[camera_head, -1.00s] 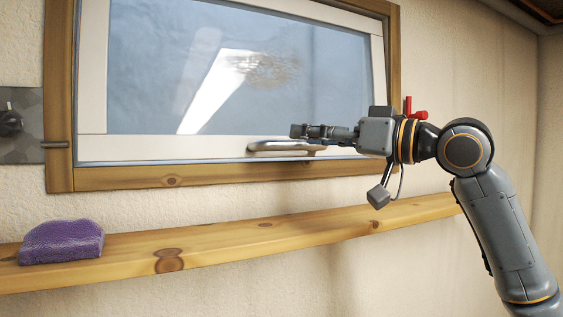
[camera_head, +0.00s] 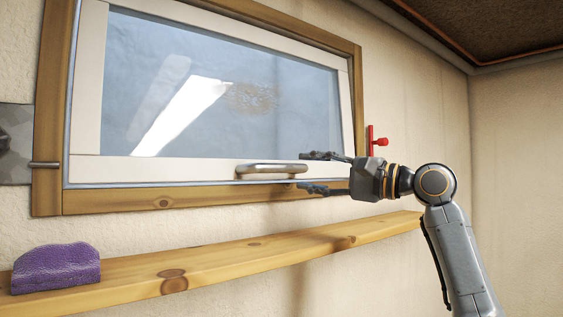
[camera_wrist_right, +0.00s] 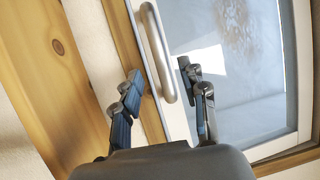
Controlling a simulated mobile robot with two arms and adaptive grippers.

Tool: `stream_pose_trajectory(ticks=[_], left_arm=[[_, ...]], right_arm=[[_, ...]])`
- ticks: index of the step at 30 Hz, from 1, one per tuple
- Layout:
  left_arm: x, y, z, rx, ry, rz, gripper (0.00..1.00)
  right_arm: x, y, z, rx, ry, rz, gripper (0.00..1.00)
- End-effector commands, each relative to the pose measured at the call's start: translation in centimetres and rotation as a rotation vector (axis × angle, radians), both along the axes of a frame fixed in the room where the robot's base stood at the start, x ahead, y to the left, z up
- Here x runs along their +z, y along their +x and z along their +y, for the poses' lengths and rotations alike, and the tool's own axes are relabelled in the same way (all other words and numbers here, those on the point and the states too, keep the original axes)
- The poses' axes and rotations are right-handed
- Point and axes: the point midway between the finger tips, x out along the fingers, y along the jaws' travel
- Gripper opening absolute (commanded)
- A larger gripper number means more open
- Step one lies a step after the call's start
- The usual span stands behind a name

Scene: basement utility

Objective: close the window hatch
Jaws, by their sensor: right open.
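The window hatch (camera_head: 200,171) is a white-framed pane set in a wooden frame. Its sash sits close within the frame, with a thin bluish line around its edge; I cannot tell whether it is fully shut. A metal bar handle (camera_head: 272,169) runs along its lower rail. My right gripper (camera_head: 308,171) is open at the handle's right end, one finger above and one below its level. In the right wrist view the handle (camera_wrist_right: 160,50) lies ahead between the spread fingers (camera_wrist_right: 157,78), with nothing gripped. My left gripper is not in view.
A wooden shelf (camera_head: 220,261) runs along the wall below the window, with a purple block (camera_head: 56,268) at its left end. A red lever or valve (camera_head: 377,142) shows behind my right wrist. A grey plate (camera_head: 15,145) is left of the frame.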

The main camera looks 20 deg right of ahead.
Motion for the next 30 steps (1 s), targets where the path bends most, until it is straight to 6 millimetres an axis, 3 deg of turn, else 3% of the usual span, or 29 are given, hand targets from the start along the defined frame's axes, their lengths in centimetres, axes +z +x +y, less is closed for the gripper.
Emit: stream_pose_trajectory(ticks=[3, 10, 23, 30], left_arm=[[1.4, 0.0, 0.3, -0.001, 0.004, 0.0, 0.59], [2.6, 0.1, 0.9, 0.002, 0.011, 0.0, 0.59], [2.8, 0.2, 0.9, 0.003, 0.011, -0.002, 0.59], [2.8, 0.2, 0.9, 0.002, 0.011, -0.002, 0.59]], right_arm=[[0.7, 1.9, 1.8, 0.002, 0.0, 0.003, 0.43], [0.9, 4.4, 4.1, 0.0, -0.001, 0.001, 0.43], [0.8, 5.2, 4.8, -0.002, -0.002, -0.002, 0.43], [0.8, 5.2, 4.8, -0.002, -0.002, -0.002, 0.0]])
